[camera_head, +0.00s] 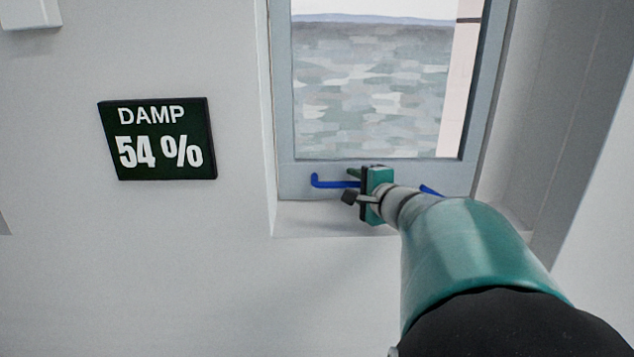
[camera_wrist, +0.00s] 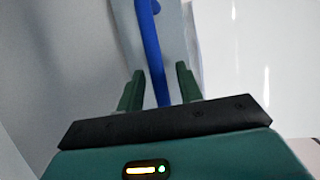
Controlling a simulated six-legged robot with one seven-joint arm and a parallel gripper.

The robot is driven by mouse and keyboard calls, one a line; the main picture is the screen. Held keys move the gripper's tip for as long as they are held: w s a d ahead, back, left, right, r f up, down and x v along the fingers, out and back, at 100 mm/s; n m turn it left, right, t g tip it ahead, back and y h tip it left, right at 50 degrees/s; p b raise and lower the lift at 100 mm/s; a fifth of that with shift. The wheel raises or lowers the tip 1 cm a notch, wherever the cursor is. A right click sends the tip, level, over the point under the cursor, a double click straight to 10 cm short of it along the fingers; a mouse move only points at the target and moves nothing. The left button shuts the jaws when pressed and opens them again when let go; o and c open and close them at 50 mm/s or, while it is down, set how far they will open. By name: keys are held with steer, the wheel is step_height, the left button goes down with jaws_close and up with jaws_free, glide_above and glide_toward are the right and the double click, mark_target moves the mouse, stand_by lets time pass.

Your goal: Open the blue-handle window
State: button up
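The window (camera_head: 284,168) has a grey frame around a pane, set in a pale wall recess. A blue bar handle (camera_head: 328,183) runs along its bottom rail. Its left end shows in the head view, and a short piece shows right of my gripper; the middle is hidden behind the gripper and arm. My gripper (camera_head: 351,185) is at the handle, in front of the bottom rail. In the wrist view the blue handle (camera_wrist: 151,50) passes between the two green fingers of my gripper (camera_wrist: 158,88). The fingers are apart, with a gap on each side of the handle.
A dark sign (camera_head: 158,138) reading "DAMP 54 %" is on the wall left of the window. The recess sill (camera_head: 310,222) lies below the frame, and the recess side wall stands to the right. A white box (camera_head: 30,14) is at the top left.

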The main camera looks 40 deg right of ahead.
jaws_close()
steer(key=w+d+t, duration=0.2)
steer(key=w+d, duration=0.7)
steer(key=w, duration=0.4)
steer(key=shift+w+d+r+n, duration=0.15)
steer(key=shift+w+r+n, duration=0.05)
steer(key=shift+r+n, duration=0.2)
jaws_free()
steer(key=shift+f, duration=0.15)
steer(key=s+a, duration=0.1)
steer(key=s, duration=0.3)
steer(key=s+a, duration=0.1)
steer(key=s, duration=0.4)
steer(key=s+a, duration=0.1)
steer(key=s, duration=0.3)
steer(key=shift+s, duration=0.3)
